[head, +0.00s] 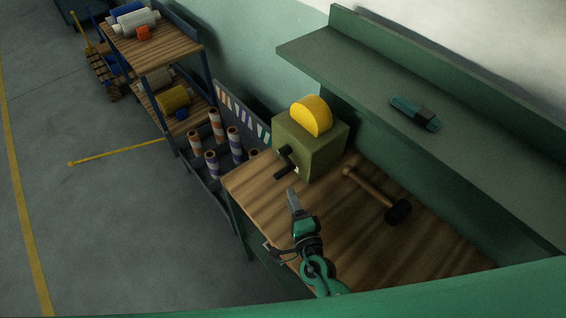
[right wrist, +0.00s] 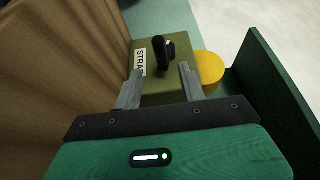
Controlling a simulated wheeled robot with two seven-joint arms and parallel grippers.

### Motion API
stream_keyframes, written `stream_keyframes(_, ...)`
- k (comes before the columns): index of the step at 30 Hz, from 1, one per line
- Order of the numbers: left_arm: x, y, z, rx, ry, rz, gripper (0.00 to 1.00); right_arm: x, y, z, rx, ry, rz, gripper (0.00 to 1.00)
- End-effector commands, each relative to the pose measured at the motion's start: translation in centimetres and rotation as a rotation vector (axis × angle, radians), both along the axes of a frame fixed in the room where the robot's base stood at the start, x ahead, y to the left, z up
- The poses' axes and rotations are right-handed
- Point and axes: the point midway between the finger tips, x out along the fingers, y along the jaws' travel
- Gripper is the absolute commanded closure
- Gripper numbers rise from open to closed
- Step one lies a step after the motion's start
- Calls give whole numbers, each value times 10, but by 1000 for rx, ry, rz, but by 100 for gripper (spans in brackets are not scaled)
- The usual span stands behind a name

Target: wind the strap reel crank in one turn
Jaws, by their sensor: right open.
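The strap reel is an olive box (head: 322,148) with a yellow disc (head: 312,116) rising from its top. It stands on the wooden workbench against the wall. A black crank (head: 286,158) sticks out from its face toward the left. In the right wrist view the box (right wrist: 175,88) bears a partly hidden white label reading "STRA", and the black crank (right wrist: 165,52) shows ahead between the fingers. My right gripper (head: 292,193) is open and empty, below and apart from the crank; its two fingers (right wrist: 159,78) are spread. My left gripper is not in view.
A dark-headed mallet (head: 378,196) lies on the bench (head: 350,235) right of the reel. A green shelf (head: 450,150) with a teal tool (head: 415,113) runs above. Striped rolls (head: 216,126) stand in a rack left of the bench. The floor farther left is largely clear.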

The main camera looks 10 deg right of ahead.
Motion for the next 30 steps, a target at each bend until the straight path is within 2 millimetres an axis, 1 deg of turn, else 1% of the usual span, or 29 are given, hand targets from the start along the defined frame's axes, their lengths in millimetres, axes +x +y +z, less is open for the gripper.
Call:
stream_keyframes(1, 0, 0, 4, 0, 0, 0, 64, 10, 2, 4, 2, -3, -1, 59)
stream_keyframes(9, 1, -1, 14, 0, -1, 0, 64, 58, 11, 3, 1, -2, -2, 59)
stream_keyframes(16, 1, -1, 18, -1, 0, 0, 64, 93, 17, 2, 1, -2, -2, 59)
stream_keyframes(22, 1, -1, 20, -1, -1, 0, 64, 110, 21, 1, 2, 0, -3, 59)
stream_keyframes(25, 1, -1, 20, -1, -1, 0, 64, 114, 22, 1, 2, -1, -3, 59)
stream_keyframes(30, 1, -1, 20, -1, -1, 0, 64, 115, 22, 1, 2, -1, -3, 59)
